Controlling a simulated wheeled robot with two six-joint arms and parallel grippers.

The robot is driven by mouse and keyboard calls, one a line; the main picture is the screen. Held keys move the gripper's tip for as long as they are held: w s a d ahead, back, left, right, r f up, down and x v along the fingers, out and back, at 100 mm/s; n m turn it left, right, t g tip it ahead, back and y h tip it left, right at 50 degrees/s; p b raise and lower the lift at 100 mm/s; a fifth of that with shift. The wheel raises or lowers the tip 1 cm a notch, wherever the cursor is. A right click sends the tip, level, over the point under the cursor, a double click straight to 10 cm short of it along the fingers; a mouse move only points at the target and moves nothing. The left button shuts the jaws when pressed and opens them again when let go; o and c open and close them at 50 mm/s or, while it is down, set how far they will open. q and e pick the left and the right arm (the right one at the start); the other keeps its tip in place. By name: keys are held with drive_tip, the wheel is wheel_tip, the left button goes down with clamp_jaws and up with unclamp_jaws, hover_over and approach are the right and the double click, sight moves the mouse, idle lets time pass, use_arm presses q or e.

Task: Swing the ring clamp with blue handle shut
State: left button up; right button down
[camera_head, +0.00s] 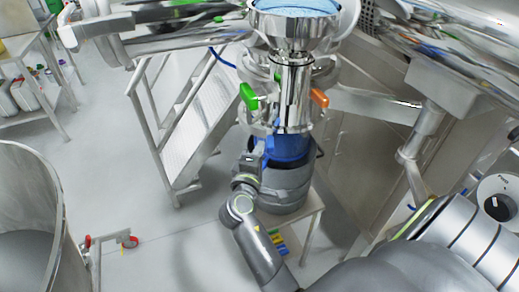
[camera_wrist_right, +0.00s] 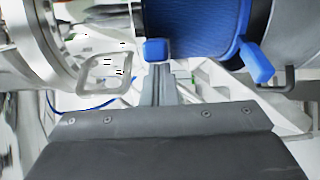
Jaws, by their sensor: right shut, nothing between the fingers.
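A grey drum (camera_head: 285,185) stands under a steel outlet (camera_head: 295,90), with a blue sleeve (camera_head: 290,145) between them. In the right wrist view the sleeve (camera_wrist_right: 195,30) fills the top middle. The blue handle (camera_wrist_right: 258,62) of the ring clamp sticks out from a blue band at the sleeve's right end. My right gripper (camera_head: 250,162) is at the left side of the drum's top. Its fingers (camera_wrist_right: 160,70) are shut and empty, left of the handle and apart from it. A small blue block shows at their tips. My left gripper is out of view.
Green (camera_head: 249,97) and orange (camera_head: 318,98) handles sit on the outlet above. A steel stair (camera_head: 190,130) stands left of the drum. A small table (camera_head: 315,205) is under the drum.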

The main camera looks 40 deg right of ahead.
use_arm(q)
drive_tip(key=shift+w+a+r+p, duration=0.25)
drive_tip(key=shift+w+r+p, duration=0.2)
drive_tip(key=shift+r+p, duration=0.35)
use_arm(e)
drive_tip(key=s+d, duration=0.4)
drive_tip(key=d, duration=0.2)
drive_tip(key=shift+s, duration=0.25)
